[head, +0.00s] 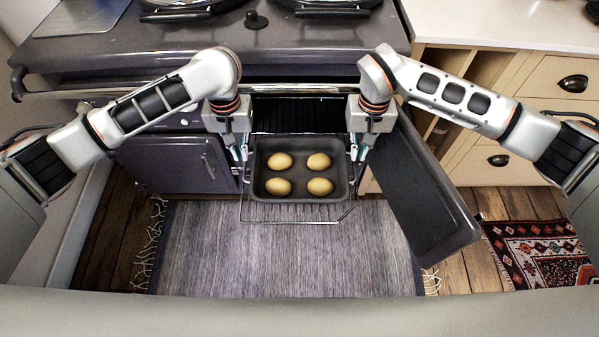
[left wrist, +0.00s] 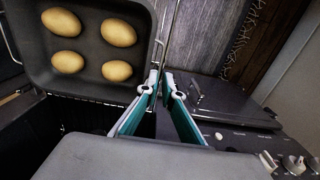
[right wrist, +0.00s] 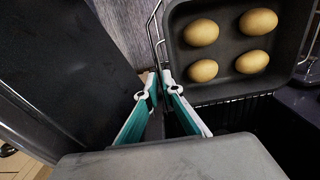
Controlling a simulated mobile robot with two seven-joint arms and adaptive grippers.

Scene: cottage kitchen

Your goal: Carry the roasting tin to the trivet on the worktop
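The dark roasting tin (head: 301,198) holds several potatoes and sits on a wire rack drawn out of the oven. My left gripper (head: 240,158) is at the tin's left side near its back corner. My right gripper (head: 358,155) is at the matching place on the right side. In the left wrist view the fingers (left wrist: 160,78) are parted by a narrow gap beside the tin's wall (left wrist: 146,60). In the right wrist view the fingers (right wrist: 159,76) are likewise parted, close by the tin's rim. I see nothing clearly clamped between either pair. No trivet is visible.
The open oven door (head: 425,190) stands to the right of the tin. The wire rack (head: 300,222) juts out over a grey rug (head: 290,260). The cooker top (head: 310,40) is behind. The pale worktop (head: 500,25) at back right is mostly bare. A patterned rug (head: 535,250) lies right.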

